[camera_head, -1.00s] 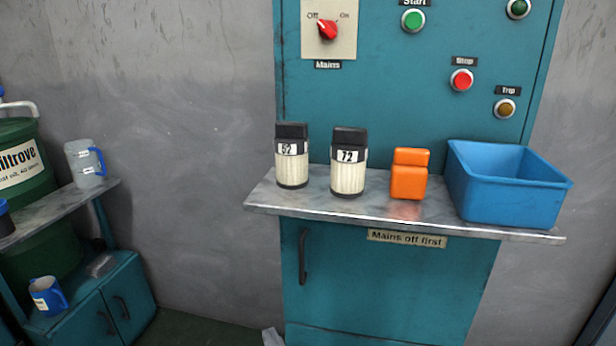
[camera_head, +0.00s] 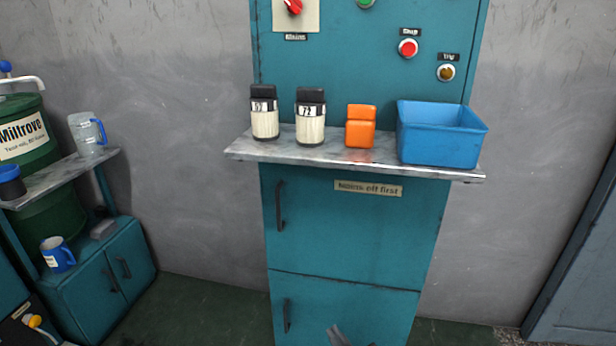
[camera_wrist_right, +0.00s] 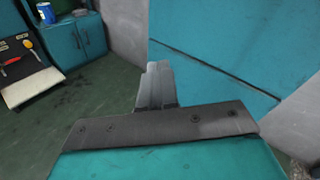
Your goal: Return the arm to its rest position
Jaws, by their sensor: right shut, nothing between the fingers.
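My right gripper (camera_head: 338,334) just shows at the bottom edge of the head view, in front of the lower teal cabinet door. In the right wrist view the gripper (camera_wrist_right: 158,84) has its grey fingers together, with nothing between them. It points toward the floor and the teal cabinet front and touches nothing that I can see. Most of my right arm is out of the head view. My left gripper is not in view.
A metal shelf (camera_head: 355,163) on the teal cabinet carries two white cartridges (camera_head: 265,121) (camera_head: 311,125), an orange block (camera_head: 360,128) and a blue bin (camera_head: 437,148). A side shelf with a jug (camera_head: 86,133) stands left. The floor (camera_head: 205,310) between is clear.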

